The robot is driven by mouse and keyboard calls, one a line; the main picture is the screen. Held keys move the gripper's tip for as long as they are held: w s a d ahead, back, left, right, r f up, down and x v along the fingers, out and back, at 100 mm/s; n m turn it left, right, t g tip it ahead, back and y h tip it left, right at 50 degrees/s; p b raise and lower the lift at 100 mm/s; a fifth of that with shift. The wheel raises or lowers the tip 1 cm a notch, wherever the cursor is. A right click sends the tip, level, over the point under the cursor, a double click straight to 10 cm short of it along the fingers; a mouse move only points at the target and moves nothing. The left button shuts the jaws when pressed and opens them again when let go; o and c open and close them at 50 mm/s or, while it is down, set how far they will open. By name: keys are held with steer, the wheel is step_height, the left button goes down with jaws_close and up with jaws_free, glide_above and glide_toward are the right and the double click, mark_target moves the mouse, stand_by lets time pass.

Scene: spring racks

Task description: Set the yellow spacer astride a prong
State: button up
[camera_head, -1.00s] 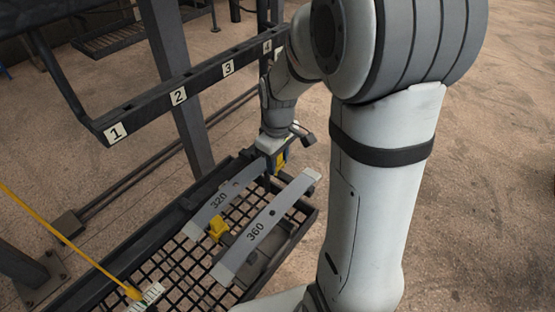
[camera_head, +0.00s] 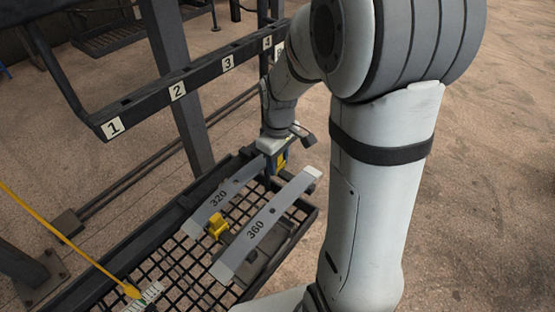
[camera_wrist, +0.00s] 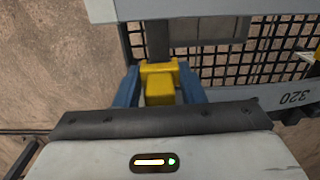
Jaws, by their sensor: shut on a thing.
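My gripper (camera_head: 279,160) is low over the far end of the mesh tray, its blue fingers shut on a yellow spacer (camera_head: 282,159). In the wrist view the spacer (camera_wrist: 159,83) sits between the two blue fingers (camera_wrist: 160,88), and a dark upright strip shows just beyond it. A second yellow spacer (camera_head: 217,225) lies in the tray between the grey bars marked 320 (camera_head: 214,205) and 360 (camera_head: 262,225). I cannot make out a prong for certain, nor whether the held spacer touches anything beneath it.
The mesh tray (camera_head: 185,277) has a dark raised rim. A dark rail (camera_head: 148,103) with number plates stands behind it on a post (camera_head: 191,125). A yellow rod (camera_head: 65,243) slants in at the left, ending by a white ribbed piece (camera_head: 150,293). Bare floor lies right.

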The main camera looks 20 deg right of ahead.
steer(key=shift+f, duration=0.25)
steer(key=o, duration=0.9)
steer(key=shift+c, duration=0.2)
steer(key=shift+r, duration=0.1)
step_height(320, 180, up, 4)
steer(key=p, duration=0.3)
steer(key=shift+r, duration=0.15)
steer(key=s+d, duration=0.2)
steer(key=s+d+r, duration=0.1)
steer(key=s+d, duration=0.1)
steer(key=s, duration=0.1)
steer(key=s+d+p, duration=0.1)
steer(key=s, duration=0.2)
steer(key=shift+d+r, duration=0.15)
steer(key=shift+d, duration=0.25)
steer(key=s+a+r+m+t, duration=0.3)
steer(key=s+a+r+m, duration=0.3)
steer(key=r, duration=0.3)
steer(key=shift+s+a+r+m, duration=0.15)
steer(key=shift+a+r+m, duration=0.1)
steer(key=shift+r+m, duration=0.2)
